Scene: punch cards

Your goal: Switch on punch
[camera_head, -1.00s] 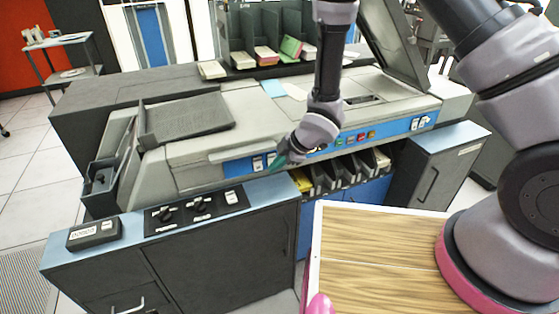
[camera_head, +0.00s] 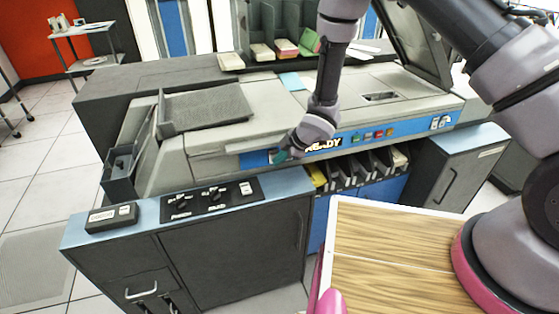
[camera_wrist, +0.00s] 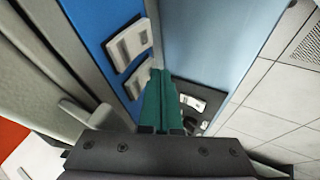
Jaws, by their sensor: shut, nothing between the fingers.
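The punch is a large grey machine (camera_head: 225,130) with a blue front panel (camera_head: 350,141). In the wrist view the fingers (camera_wrist: 158,85) point toward the panel, close beside the lower of two white rocker switches (camera_wrist: 138,77); the upper one (camera_wrist: 128,45) is clear. I cannot tell whether the fingertips touch the switch.
A low cabinet in front carries a black panel (camera_head: 210,198) with knobs and a white switch, and a small dark box (camera_head: 112,217). A wooden top (camera_head: 385,250) is nearer me. Card trays (camera_head: 345,178) sit under the blue panel.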

